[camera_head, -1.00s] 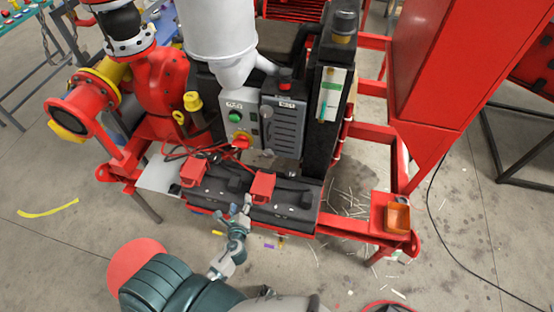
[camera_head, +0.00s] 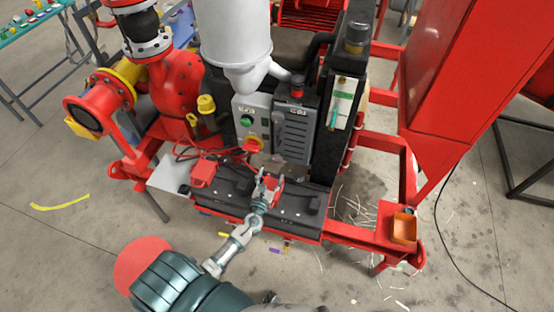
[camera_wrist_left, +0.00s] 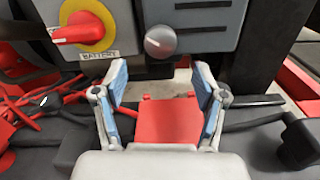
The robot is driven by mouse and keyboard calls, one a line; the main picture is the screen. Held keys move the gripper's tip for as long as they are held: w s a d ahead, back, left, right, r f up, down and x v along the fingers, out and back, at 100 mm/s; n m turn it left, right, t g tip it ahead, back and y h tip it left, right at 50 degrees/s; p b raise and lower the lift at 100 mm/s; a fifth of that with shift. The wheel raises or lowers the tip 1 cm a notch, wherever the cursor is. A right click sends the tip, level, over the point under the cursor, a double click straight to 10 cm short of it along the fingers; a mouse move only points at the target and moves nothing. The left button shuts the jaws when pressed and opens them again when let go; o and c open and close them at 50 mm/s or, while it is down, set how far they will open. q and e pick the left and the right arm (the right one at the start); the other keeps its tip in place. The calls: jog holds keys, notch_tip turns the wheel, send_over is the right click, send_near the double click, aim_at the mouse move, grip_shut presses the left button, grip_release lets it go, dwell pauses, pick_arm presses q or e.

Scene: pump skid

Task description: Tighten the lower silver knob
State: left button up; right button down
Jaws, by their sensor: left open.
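A round silver knob (camera_wrist_left: 159,41) sits low on the grey control box in the left wrist view, right of the red and yellow battery switch (camera_wrist_left: 85,30). It shows small in the head view (camera_head: 277,159). My left gripper (camera_head: 270,179) is open and empty over the black battery cases, in front of and below the knob. In the left wrist view its two blue-padded fingers (camera_wrist_left: 160,77) stand apart, with the knob beyond and between their tips. My right gripper is not in view.
A red block (camera_wrist_left: 168,120) lies on the battery case under the fingers. Red cables (camera_wrist_left: 20,110) run at the left. A black post (camera_head: 343,110) stands right of the box.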

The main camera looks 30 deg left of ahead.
aim_at(277, 161)
pick_arm(q)
jog(key=x, duration=0.8)
jog(key=shift+d, duration=0.1)
jog(key=c, duration=1.2)
